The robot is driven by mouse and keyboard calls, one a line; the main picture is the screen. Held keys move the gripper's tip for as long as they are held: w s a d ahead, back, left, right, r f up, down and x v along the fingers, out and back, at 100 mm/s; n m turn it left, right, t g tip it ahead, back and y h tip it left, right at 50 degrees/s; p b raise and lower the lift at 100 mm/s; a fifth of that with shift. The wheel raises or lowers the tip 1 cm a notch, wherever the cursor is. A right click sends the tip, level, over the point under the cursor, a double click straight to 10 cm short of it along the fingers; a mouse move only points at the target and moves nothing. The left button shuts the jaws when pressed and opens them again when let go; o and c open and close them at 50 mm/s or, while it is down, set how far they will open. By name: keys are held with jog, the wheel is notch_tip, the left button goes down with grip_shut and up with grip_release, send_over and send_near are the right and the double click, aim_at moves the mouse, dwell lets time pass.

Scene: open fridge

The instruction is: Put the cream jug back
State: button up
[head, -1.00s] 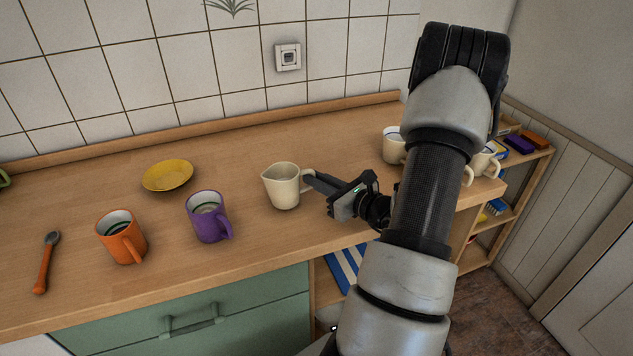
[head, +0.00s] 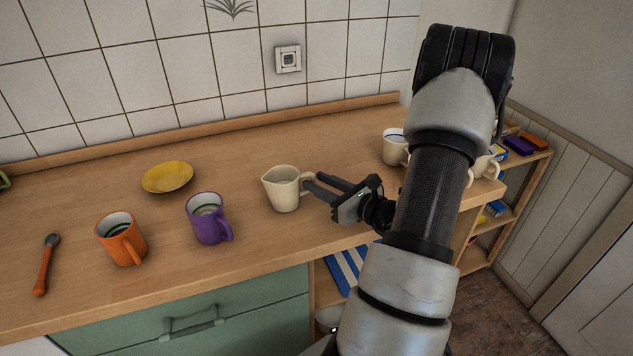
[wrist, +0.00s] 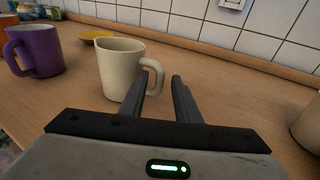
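The cream jug (head: 284,188) stands upright on the wooden counter, its spout to the left and its handle to the right. My gripper (head: 317,186) is just right of the jug, with its two fingers apart and pointing at the handle side. In the wrist view the jug (wrist: 117,70) is ahead and left. The left finger of my gripper (wrist: 162,90) overlaps the lower handle in that view, and the right finger is clear of it. I cannot tell whether the left finger touches the handle.
A purple mug (head: 207,222), an orange mug (head: 121,240), a yellow saucer (head: 167,177) and a spoon (head: 44,265) are left of the jug. A cream cup (head: 394,149) and another (head: 485,168) stand at the right, partly behind my arm. The counter behind the jug is clear.

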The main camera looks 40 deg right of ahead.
jog(key=v, duration=1)
jog(key=shift+s+r, duration=0.1)
jog(key=shift+s, duration=0.25)
